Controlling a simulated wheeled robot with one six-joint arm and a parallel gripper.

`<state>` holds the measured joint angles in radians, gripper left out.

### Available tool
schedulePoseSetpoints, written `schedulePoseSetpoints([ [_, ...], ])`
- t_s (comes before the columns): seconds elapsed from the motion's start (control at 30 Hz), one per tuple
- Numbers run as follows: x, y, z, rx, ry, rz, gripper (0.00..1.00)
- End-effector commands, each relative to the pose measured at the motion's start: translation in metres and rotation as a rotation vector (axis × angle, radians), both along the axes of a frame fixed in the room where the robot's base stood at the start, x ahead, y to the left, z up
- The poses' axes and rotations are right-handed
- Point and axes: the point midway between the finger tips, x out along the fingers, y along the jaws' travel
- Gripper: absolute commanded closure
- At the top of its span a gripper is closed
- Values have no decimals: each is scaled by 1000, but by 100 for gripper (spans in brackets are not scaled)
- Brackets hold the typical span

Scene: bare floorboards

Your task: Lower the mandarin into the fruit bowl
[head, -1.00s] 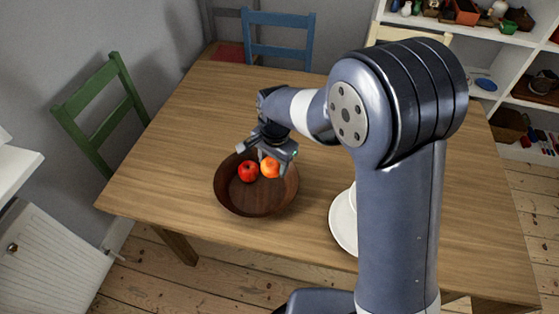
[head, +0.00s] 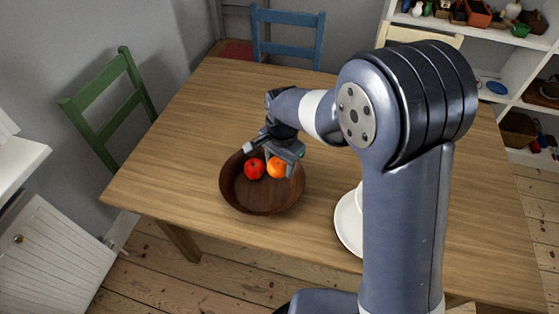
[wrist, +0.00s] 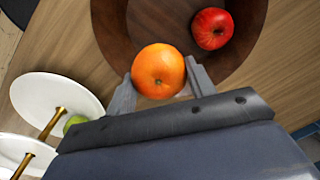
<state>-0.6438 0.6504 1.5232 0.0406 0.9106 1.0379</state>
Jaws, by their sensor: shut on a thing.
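The orange mandarin (head: 277,168) is between the fingers of my gripper (head: 274,158), over the back part of the dark wooden fruit bowl (head: 262,202). In the wrist view the mandarin (wrist: 158,71) sits between the two fingertips (wrist: 160,84) of my gripper, which is shut on it. The bowl (wrist: 178,20) lies beyond it there. A red apple (head: 254,168) is in the bowl, left of the mandarin; it also shows in the wrist view (wrist: 212,28). I cannot tell how far the mandarin is above the bowl's bottom.
A white tiered stand (head: 348,222) stands right of the bowl, partly hidden by my arm. In the wrist view its plates (wrist: 55,98) show, with a green fruit (wrist: 74,123). The wooden table (head: 178,165) is clear left of the bowl. Green (head: 95,95) and blue (head: 288,20) chairs stand at its edges.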

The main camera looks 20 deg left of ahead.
Motion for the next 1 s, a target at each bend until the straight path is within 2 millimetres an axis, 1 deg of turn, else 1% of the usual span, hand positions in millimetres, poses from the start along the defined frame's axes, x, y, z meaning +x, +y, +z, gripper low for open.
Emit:
schedulePoseSetpoints([
  [0.03, 0, 0, -5, 0, 0, 0, 72],
  [0.7, 0, 0, -38, 0, 0, 0, 72],
  [1.0, 0, 0, -39, 0, 0, 0, 72],
])
